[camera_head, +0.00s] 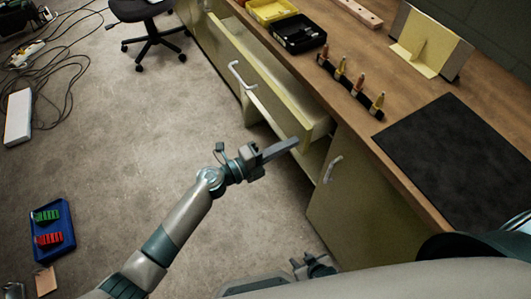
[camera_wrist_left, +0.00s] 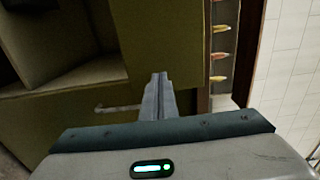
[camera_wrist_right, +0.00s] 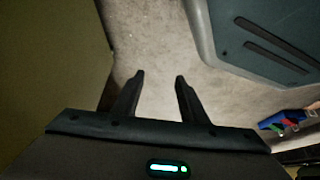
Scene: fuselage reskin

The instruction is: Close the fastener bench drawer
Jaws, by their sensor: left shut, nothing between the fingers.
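The bench drawer (camera_head: 262,72) is pulled out, its yellow-green front standing away from the bench, with a pale bar handle (camera_head: 238,76). My left gripper (camera_head: 297,142) is shut and empty, its fingertips close to the near lower corner of the drawer front. I cannot tell whether they touch. In the left wrist view the shut fingers (camera_wrist_left: 158,78) point at olive panels. My right gripper (camera_head: 315,268) is low beside the bench cabinet. The right wrist view shows its fingers (camera_wrist_right: 160,78) apart and empty above the floor.
The wooden bench top (camera_head: 390,75) carries a yellow bin (camera_head: 270,10), a black bin (camera_head: 299,33), a fastener strip (camera_head: 350,84) and a dark mat (camera_head: 455,150). A closed cabinet door (camera_head: 350,215) is nearest.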

